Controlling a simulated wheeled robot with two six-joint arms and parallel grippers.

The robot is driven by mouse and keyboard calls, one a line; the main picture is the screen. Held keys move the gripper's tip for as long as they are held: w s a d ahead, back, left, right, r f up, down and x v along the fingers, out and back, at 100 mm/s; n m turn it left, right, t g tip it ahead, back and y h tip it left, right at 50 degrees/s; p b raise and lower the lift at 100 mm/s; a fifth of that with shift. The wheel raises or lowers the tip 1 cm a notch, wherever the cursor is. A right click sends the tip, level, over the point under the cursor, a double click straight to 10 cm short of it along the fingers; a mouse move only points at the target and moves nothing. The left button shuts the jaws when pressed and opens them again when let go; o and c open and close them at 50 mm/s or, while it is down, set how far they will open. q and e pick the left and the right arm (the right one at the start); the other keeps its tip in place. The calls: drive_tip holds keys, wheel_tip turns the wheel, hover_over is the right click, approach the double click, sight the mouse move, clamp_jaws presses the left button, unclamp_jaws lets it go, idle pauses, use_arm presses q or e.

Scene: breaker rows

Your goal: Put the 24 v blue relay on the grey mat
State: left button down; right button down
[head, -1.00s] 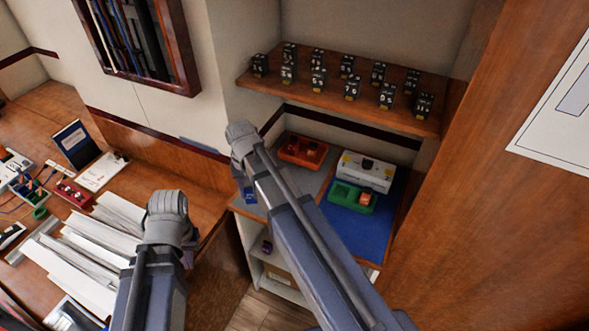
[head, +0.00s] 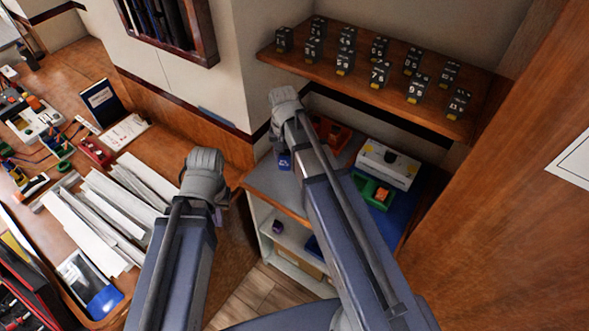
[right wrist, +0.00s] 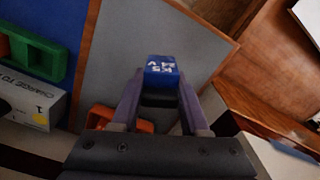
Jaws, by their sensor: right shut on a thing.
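The blue relay (head: 284,160) is in my right gripper (head: 284,150), below the wrist. In the right wrist view the relay (right wrist: 161,70), with white lettering only partly legible, sits between the two fingertips (right wrist: 160,92), which are shut on it. The grey mat (head: 272,187) lies on the cabinet top below and around the relay; it shows behind the relay in the right wrist view (right wrist: 205,45). I cannot tell whether the relay touches the mat. My left gripper (head: 217,214) hangs at the desk's right end, its jaws mostly hidden by its wrist.
Beside the mat are an orange tray (head: 335,133), a white box (head: 388,166), a green tray (head: 362,186) and a blue mat (head: 399,222). A shelf (head: 400,98) with several black breakers hangs above. Papers (head: 92,218) cover the desk.

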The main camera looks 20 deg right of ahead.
sight(286, 183)
drive_tip(key=shift+f+b, duration=4)
drive_tip(key=shift+f, duration=0.45)
drive_tip(key=shift+f, duration=0.1)
drive_tip(key=shift+f, duration=0.15)
drive_tip(key=shift+c, duration=2)
unclamp_jaws()
wheel_tip(286, 183, up, 13)
drive_tip(key=p, duration=1.2)
drive_tip(key=shift+f, duration=0.2)
drive_tip(key=s+a+n+h, duration=0.1)
drive_tip(key=s+a+n, duration=0.8)
drive_tip(key=s, duration=0.5)
drive_tip(key=shift+s+a+n, duration=0.4)
drive_tip(key=shift+a, duration=0.6)
